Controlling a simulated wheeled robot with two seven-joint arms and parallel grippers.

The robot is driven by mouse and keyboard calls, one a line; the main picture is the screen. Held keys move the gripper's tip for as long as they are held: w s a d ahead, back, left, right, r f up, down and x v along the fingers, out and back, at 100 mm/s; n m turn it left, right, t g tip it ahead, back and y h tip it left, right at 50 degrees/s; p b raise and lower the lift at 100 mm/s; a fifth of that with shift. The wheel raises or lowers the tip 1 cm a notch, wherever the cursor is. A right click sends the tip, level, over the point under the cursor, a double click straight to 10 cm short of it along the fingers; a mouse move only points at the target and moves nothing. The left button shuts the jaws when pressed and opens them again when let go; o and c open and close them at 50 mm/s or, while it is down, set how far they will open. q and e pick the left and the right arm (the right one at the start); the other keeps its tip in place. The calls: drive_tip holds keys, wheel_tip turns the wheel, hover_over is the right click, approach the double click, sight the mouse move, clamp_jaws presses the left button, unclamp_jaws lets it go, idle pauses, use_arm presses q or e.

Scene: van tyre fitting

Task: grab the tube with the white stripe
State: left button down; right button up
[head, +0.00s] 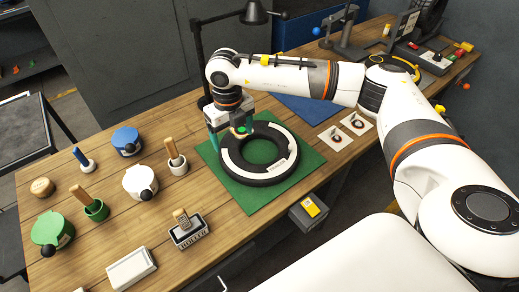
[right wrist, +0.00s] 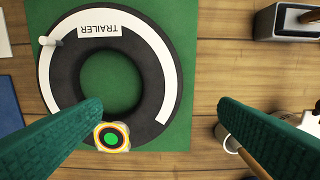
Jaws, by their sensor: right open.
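The tube (head: 231,160) is a thick black ring with a broad white stripe along part of it. It lies flat on a green mat (head: 238,196). In the right wrist view the tube (right wrist: 66,88) bears a white label reading "TRAILER", and a small pale stub sticks out near the stripe. In the right wrist view my right gripper (right wrist: 158,104) has one finger overlapping the tube's edge and the other over bare wood. My left gripper is out of view.
A round piece with a green centre and yellow ring (right wrist: 112,138) shows at the tube's edge. Blue (head: 126,139), white (head: 139,181) and green (head: 52,230) lidded pots stand left of the mat. A lamp (head: 254,14) stands behind.

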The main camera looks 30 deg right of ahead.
drive_tip(key=p, duration=0.2)
hover_over(234, 162)
wheel_tip(234, 162, down, 5)
drive_tip(key=shift+s+d+f, duration=0.1)
drive_tip(key=shift+s, duration=0.05)
drive_tip(key=shift+f, duration=0.55)
wheel_tip(234, 162, down, 4)
drive_tip(key=shift+r+p, duration=0.15)
drive_tip(key=shift+p, duration=0.75)
drive_tip(key=shift+f, duration=0.4)
drive_tip(key=shift+c, duration=0.4)
drive_tip(key=c, duration=1.2)
